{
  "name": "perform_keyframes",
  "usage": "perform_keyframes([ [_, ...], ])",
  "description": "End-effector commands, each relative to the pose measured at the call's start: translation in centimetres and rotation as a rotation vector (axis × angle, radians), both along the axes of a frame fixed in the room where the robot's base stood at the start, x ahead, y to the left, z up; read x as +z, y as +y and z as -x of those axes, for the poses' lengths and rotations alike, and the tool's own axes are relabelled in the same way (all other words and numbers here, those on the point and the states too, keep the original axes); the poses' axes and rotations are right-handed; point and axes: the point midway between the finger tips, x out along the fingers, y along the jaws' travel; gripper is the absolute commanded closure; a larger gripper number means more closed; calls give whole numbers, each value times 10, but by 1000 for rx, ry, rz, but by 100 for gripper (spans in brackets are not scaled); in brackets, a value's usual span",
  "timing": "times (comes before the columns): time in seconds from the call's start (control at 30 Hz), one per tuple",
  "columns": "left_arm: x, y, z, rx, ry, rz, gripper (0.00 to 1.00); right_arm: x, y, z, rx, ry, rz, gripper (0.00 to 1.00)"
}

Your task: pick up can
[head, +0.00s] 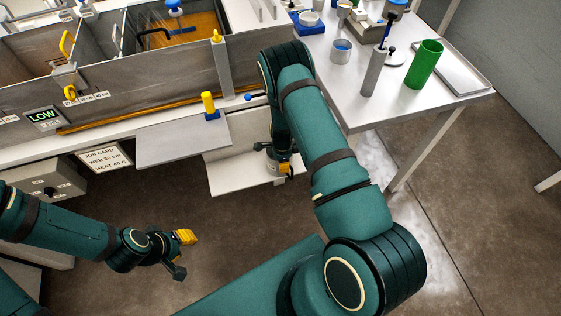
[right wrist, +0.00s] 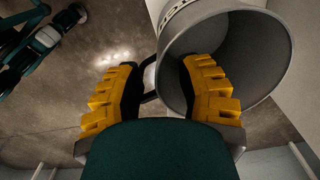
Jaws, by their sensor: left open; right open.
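A grey can (right wrist: 232,45) fills the upper right of the right wrist view, its round open mouth facing the camera. My right gripper (right wrist: 160,72) is open there, with yellow-padded fingers. The right finger overlaps the can's mouth; the left finger is outside the can. I cannot tell whether either finger touches it. In the head view, a small grey can (head: 271,160) shows beside the right gripper at the low white shelf, partly hidden by my right arm. My left gripper (head: 183,255) is open and empty over the floor.
A white table (head: 350,103) at the right holds a green cylinder (head: 425,64), a grey cylinder (head: 374,72), a small cup (head: 341,51) and a tray (head: 463,75). A grey bath (head: 150,95) stands at the back left. A low white shelf (head: 232,178) juts out below it. The floor is open in front.

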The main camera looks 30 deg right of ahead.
Motion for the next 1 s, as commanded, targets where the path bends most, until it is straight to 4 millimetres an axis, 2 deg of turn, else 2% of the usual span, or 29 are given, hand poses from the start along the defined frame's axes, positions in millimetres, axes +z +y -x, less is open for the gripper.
perform_keyframes([
  [0.03,-3,0,1,-1,2,0,66,-11,-2,0,-1,1,0,65],
  [0.2,-7,0,2,-3,4,0,66,-32,-2,-1,1,2,-1,65],
  [0.53,-7,0,2,-4,6,2,66,-37,-2,-1,0,0,0,65],
  [0.57,-7,0,2,-4,6,2,66,-37,-2,-1,0,0,0,68],
  [0.6,-7,0,2,-4,5,1,66,-37,-2,-1,0,0,0,82],
  [0.67,-7,0,2,-4,5,1,66,-37,-2,-1,0,0,0,100],
  [1.0,-7,0,2,-4,5,1,66,-37,-2,-2,0,-1,0,100],
])
